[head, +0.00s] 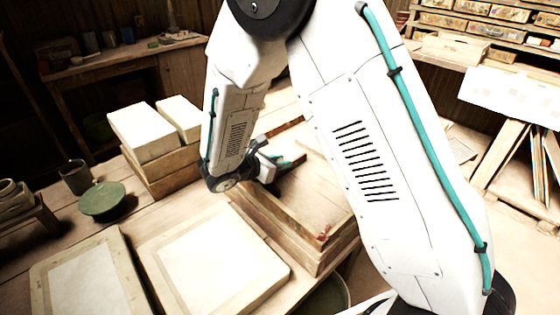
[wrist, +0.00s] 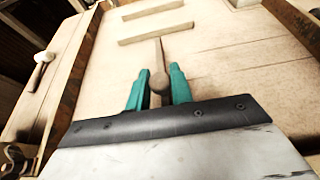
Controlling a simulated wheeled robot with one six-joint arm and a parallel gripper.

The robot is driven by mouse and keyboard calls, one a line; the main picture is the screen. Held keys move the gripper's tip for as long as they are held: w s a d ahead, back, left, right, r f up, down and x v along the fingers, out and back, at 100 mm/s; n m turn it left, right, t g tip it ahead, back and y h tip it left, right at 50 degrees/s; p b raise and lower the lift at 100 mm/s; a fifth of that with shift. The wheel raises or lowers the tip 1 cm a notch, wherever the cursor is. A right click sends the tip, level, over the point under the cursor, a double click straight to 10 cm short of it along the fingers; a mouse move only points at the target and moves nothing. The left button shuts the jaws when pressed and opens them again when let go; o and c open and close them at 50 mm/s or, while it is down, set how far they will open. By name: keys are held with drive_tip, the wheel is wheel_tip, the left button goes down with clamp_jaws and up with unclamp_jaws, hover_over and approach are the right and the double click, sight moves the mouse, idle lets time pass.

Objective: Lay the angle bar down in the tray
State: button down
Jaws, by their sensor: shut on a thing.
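My gripper (wrist: 158,88) has its two teal fingers closed on a narrow brown piece (wrist: 159,80), which I take to be the angle bar. In the head view my gripper (head: 284,163) is over the near left part of a large wooden tray-like frame (head: 283,224) with a pale floor. The frame's brown side wall also shows in the wrist view (wrist: 66,85). My arm hides much of the frame in the head view.
Stacked pale blocks (head: 145,130) stand left of the frame. Flat framed slabs (head: 212,255) lie in front. A green round lid (head: 103,200) and a dark mug (head: 76,177) are at the left. A second pale strip (wrist: 152,9) lies farther along the floor.

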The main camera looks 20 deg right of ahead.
drive_tip(key=c, duration=1.1)
unclamp_jaws()
drive_tip(key=shift+c, duration=0.2)
drive_tip(key=shift+f, duration=0.1)
drive_tip(key=shift+a, duration=0.1)
